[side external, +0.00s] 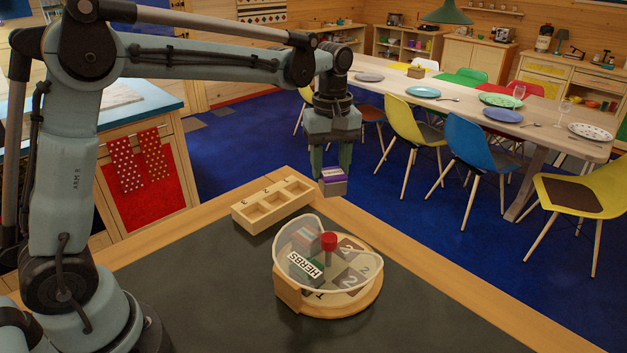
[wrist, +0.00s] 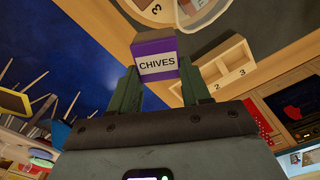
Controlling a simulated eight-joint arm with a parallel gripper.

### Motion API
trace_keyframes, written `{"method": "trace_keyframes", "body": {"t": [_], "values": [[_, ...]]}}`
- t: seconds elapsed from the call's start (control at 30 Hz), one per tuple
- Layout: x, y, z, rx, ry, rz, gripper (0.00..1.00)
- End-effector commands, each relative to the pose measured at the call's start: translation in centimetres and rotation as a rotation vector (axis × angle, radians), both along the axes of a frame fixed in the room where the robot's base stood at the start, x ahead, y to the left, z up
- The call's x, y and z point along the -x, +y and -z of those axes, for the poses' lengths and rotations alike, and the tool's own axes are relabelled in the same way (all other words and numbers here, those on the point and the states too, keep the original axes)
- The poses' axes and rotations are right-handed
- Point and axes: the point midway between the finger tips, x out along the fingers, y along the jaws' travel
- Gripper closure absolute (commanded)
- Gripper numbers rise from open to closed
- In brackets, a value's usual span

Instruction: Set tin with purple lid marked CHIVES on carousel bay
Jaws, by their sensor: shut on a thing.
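A HERBS label shows through the cover. Dark square bays marked 2 show on the open right side (side external: 352,277).
A wooden rack (side external: 243,222) with three compartments, which look empty, stands behind and left of the carousel. The worktop (side external: 210,300) is otherwise clear, with a wooden edge. A dining table (side external: 470,107) with chairs stands beyond.

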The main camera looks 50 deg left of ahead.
Motion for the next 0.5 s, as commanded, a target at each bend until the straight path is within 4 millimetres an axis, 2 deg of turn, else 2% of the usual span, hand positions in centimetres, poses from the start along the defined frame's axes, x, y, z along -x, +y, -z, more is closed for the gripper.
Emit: {"method": "trace_keyframes", "body": {"t": [0.3, 0.5], "values": [[0.5, -5.1, 0.0, 0.000, 0.000, 0.667, 0.84], [0.9, -7.0, 0.0, 0.000, 0.000, 0.941, 0.84]]}}
